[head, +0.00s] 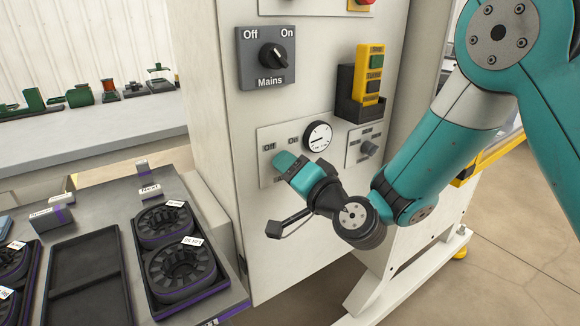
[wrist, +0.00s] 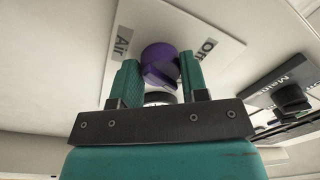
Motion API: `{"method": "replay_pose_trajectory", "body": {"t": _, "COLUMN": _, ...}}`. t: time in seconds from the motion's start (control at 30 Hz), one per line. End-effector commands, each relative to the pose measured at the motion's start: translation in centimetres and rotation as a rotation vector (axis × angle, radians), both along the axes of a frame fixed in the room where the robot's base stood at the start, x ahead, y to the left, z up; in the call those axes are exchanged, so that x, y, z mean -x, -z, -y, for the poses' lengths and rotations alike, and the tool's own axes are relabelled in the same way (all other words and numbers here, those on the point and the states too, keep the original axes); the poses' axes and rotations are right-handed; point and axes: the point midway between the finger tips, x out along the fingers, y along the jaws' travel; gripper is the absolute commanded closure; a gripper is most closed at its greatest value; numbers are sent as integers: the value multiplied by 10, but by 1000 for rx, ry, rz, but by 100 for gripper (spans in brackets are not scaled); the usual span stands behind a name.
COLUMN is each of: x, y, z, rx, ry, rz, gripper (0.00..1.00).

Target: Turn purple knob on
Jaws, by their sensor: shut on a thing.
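The purple knob (wrist: 158,62) sits on a pale plate (wrist: 205,28) between the two teal fingers of my gripper (wrist: 160,75) in the wrist view. The gripper is shut on it. One label beside it reads "Air", and another, partly hidden, looks like "Off". In the head view my gripper (head: 280,164) reaches the cabinet's lower plate, marked "Off" and "On", and hides the knob. I cannot tell the knob's setting for sure.
The Mains switch (head: 271,57) is above on the cabinet, with a round gauge (head: 318,136) and a yellow button pendant (head: 369,73) to the right. A small grey knob (head: 369,149) is right of my gripper. A table with black trays (head: 90,245) stands at left.

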Motion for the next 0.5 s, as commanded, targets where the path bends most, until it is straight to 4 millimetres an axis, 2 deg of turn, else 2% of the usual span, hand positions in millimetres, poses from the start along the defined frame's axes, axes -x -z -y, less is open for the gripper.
{"method": "replay_pose_trajectory", "body": {"t": 0.2, "x": 0, "y": -1, "z": 0, "rx": -137, "ry": 2, "rz": -94, "gripper": 83}}
{"method": "replay_pose_trajectory", "body": {"t": 0.5, "x": 0, "y": 0, "z": 0, "rx": -256, "ry": 2, "rz": -173, "gripper": 83}}
